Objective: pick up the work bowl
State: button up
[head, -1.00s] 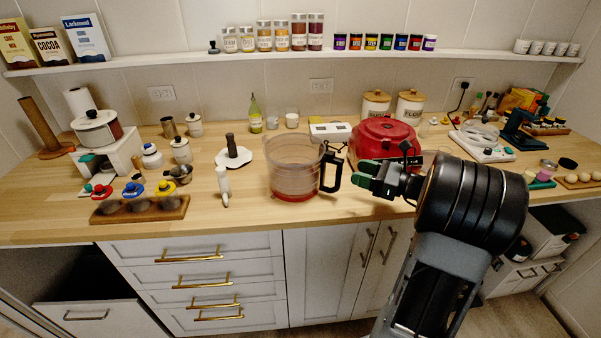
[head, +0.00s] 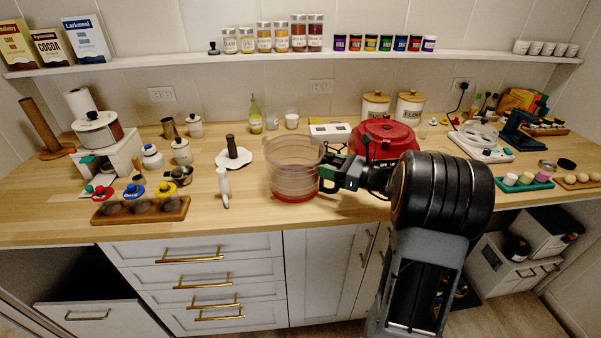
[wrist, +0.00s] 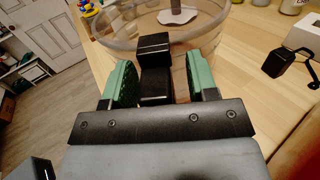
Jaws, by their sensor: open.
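The work bowl (head: 294,172) is a clear, round bowl with a reddish base, upright on the wooden counter near its front edge. Its black handle is on its right side, mostly hidden by my gripper in the head view. My gripper (head: 328,172) is at the handle, right of the bowl. In the wrist view the black handle (wrist: 154,68) stands between the two green fingers of my gripper (wrist: 160,85), with a gap visible on its right. The bowl's clear rim (wrist: 215,32) shows beyond the fingers.
A red appliance base (head: 384,138) stands behind my arm. A white box (head: 330,131) is behind the bowl. A white-handled tool (head: 223,187) and a white plate with an upright post (head: 233,156) are to the left.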

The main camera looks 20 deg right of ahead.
jog(key=shift+c, duration=0.3)
grip_shut()
jog(key=shift+r, duration=0.1)
dwell(0.4)
